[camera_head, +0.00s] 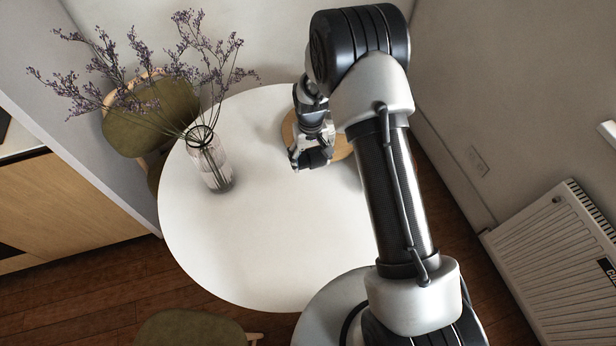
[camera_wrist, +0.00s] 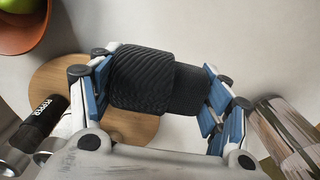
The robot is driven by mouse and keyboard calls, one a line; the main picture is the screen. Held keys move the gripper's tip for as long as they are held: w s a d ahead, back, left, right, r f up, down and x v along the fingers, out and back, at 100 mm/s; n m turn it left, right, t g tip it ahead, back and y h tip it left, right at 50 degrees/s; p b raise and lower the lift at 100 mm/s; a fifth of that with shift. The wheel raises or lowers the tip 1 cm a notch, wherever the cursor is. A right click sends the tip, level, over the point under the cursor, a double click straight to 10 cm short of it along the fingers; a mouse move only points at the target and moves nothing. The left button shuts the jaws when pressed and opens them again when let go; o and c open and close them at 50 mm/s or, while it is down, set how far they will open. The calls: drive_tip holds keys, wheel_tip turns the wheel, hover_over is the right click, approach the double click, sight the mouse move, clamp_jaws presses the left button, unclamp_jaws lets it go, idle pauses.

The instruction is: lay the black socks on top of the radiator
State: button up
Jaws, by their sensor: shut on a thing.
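The black socks (camera_wrist: 145,80), a ribbed dark roll, sit between the blue-padded fingers of my gripper (camera_wrist: 160,84) in the wrist view. The gripper is shut on them. In the head view my gripper (camera_head: 311,158) hangs over the white round table, beside a wooden board, with the dark socks (camera_head: 318,157) at its tips. The height above the table is hard to tell. The white radiator (camera_head: 545,255) stands against the wall at the right of the head view, with its grilled top edge showing and part of it cut off by the frame.
A glass vase (camera_head: 210,165) with dried purple stems stands left on the table (camera_head: 260,240). The wooden board (camera_wrist: 50,85) has a black pepper mill (camera_wrist: 42,120) near it. A bowl (camera_wrist: 25,30) with fruit is at the wrist view's upper left. Green chairs (camera_head: 150,115) flank the table.

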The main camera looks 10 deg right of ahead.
sight(310, 182)
wheel_tip(310, 182, down, 10)
drive_tip(key=shift+f+b, duration=0.15)
drive_tip(key=shift+b, duration=0.75)
drive_tip(key=shift+f, duration=0.25)
drive_tip(key=o, duration=1)
drive_tip(key=shift+r, duration=0.1)
